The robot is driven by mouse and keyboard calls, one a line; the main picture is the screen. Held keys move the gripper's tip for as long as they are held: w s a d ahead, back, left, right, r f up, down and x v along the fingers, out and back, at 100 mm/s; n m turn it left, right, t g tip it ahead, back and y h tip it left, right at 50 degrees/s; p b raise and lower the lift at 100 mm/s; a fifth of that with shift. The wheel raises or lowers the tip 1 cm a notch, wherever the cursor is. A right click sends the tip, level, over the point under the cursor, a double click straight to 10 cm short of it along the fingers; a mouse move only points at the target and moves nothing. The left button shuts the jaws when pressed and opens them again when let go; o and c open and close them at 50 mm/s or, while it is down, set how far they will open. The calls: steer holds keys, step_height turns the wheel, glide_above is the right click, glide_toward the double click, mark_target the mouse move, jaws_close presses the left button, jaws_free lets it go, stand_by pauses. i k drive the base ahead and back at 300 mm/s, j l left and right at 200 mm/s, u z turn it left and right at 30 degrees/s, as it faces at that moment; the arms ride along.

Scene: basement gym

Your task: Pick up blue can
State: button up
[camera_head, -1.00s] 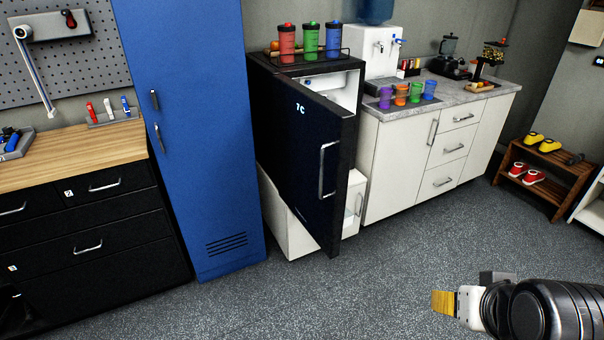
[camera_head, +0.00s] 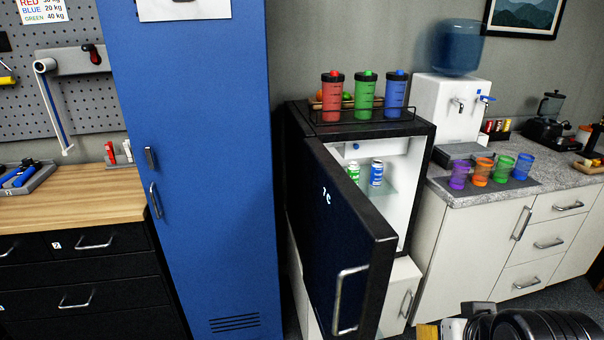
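A small blue can (camera_head: 376,174) stands upright on a glass shelf inside the black mini fridge (camera_head: 420,190). A green can (camera_head: 353,172) stands just left of it, its lower part close to the door's top edge. The fridge door (camera_head: 345,235) is partly open toward me and hides the lower left of the interior. My gripper (camera_head: 428,331) shows at the bottom edge, low in front of the fridge and well apart from the cans. Only its yellowish tip and part of the arm show, so its opening cannot be made out.
The open door with its handle (camera_head: 349,300) juts out before the fridge. A tray with red, green and blue shaker bottles (camera_head: 395,95) sits on top. A blue locker (camera_head: 200,180) stands left; a counter (camera_head: 480,193) with several coloured cups stands right.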

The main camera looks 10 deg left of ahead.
mark_target(376, 177)
steer(key=i+l+u, duration=0.3)
steer(key=i+l, duration=0.2)
steer(key=i+l+u, duration=0.3)
steer(key=i+l, duration=0.35)
steer(key=l+u, duration=0.25)
steer(key=l, duration=0.35)
steer(key=l+u, duration=0.25)
steer(key=l, duration=0.35)
steer(key=j, duration=0.15)
